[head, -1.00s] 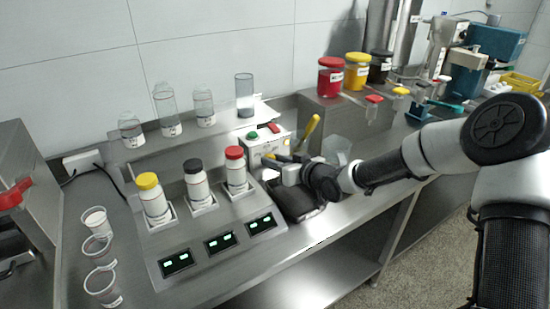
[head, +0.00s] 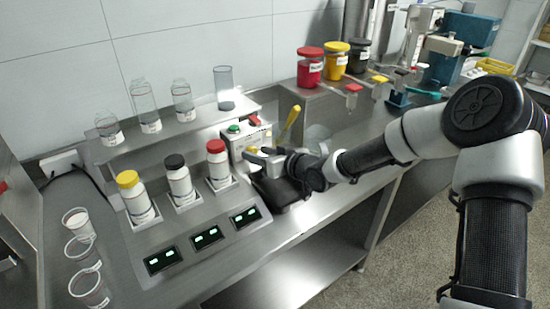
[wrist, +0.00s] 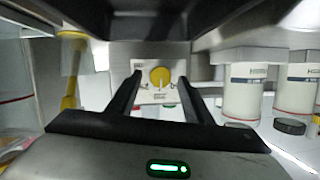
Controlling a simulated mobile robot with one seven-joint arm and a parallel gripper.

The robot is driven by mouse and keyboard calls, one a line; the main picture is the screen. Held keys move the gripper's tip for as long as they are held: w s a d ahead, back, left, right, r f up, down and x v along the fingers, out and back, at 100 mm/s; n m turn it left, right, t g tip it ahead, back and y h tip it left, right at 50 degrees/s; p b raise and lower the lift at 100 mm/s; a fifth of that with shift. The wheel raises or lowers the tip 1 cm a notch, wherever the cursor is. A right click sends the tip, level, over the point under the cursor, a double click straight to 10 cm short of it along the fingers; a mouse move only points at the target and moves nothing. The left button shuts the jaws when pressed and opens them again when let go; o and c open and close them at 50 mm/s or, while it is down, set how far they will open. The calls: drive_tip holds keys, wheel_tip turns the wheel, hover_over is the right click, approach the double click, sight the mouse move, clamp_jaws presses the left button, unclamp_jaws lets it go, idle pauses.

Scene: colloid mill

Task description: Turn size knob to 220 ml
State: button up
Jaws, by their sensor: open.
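The size knob (wrist: 160,77) is a round yellow dial on the pale front panel of the control box. It shows in the wrist view between my fingers, with a dark mark on it; the scale text is too small to read. The control box (head: 238,146) has a green button and a red switch on top in the head view, where my gripper hides the knob. My gripper (head: 258,155) is open and empty in front of the box. In the wrist view its two dark fingers reach toward the panel on either side of the knob; contact cannot be told.
A filling stand (head: 195,225) with several capped bottles and lit displays is left of my gripper. A yellow-handled tool (head: 289,122) and a clear beaker (head: 317,139) stand close to its right. Plastic cups (head: 83,254) line the bench's left side.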

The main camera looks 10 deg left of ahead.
drive_tip(key=p+v, duration=0.2)
drive_tip(key=v, duration=1.4)
drive_tip(key=shift+s+d+r, duration=0.2)
drive_tip(key=shift+r, duration=0.05)
